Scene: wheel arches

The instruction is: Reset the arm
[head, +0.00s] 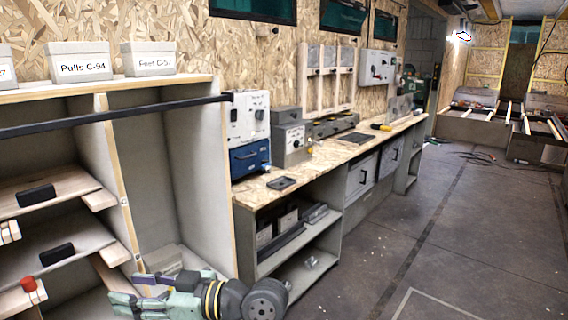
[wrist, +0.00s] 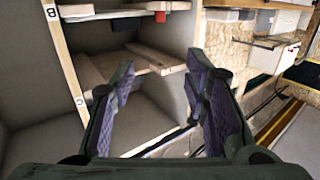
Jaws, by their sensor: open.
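My arm and gripper (head: 140,291) show at the bottom left of the head view, low in front of the tall shelf unit (head: 118,190). In the wrist view my gripper (wrist: 158,90) has its two dark fingers with purple pads spread wide apart. Nothing is between the fingers. The shelf unit (wrist: 68,62) also shows in the wrist view, with boards marked B and C, behind and around the fingers. I cannot tell whether the gripper touches the unit.
A wooden workbench (head: 258,190) with a blue-and-white device (head: 248,130) runs along the wall right of the shelf unit. Dark blocks (head: 57,254) and a red object (head: 28,284) sit on the left shelves. The grey floor (head: 440,230) to the right is mostly clear.

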